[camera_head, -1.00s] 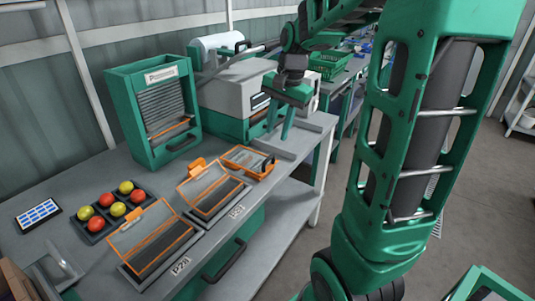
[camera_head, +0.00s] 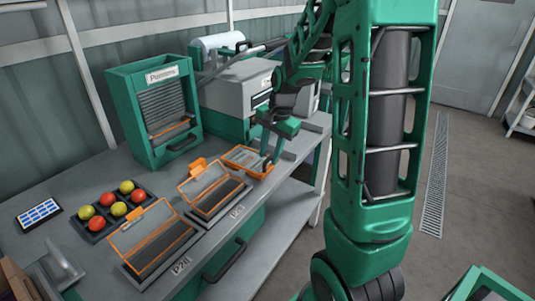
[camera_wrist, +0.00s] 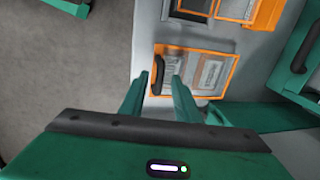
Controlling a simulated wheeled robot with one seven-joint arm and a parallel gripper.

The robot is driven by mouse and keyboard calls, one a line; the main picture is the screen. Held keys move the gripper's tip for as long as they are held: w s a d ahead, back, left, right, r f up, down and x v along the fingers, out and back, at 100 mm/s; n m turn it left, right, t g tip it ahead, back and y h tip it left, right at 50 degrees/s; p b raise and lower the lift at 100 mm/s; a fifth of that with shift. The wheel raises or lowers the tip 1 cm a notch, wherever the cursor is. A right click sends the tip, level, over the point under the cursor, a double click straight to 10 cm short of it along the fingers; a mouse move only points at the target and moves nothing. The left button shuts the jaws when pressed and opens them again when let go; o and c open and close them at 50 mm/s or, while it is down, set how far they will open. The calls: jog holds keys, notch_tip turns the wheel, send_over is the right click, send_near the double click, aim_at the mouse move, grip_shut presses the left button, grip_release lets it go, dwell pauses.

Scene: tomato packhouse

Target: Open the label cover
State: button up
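The label cover (camera_wrist: 222,56) is a clear, orange-framed flap, closed over printed labels, with a black handle (camera_wrist: 158,74) along its left side in the wrist view. In the head view the cover (camera_head: 240,161) is at the right end of a row of orange-framed trays on the bench; its handle is mostly hidden by my gripper. My gripper (camera_wrist: 160,76) is open and empty, its fingertips on either side of the handle in the wrist view. In the head view my gripper (camera_head: 269,156) points down over the cover's right edge. I cannot tell whether it touches.
Two trays with raised orange covers (camera_head: 213,194) (camera_head: 148,228) stand to the left. A black tray (camera_head: 97,237) holds red and yellow tomatoes. A grey machine (camera_head: 236,84) and a green box with a slatted front (camera_head: 152,115) stand behind. Aisle floor is clear at right.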

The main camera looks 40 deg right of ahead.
jog(key=shift+c, duration=0.2)
grip_shut()
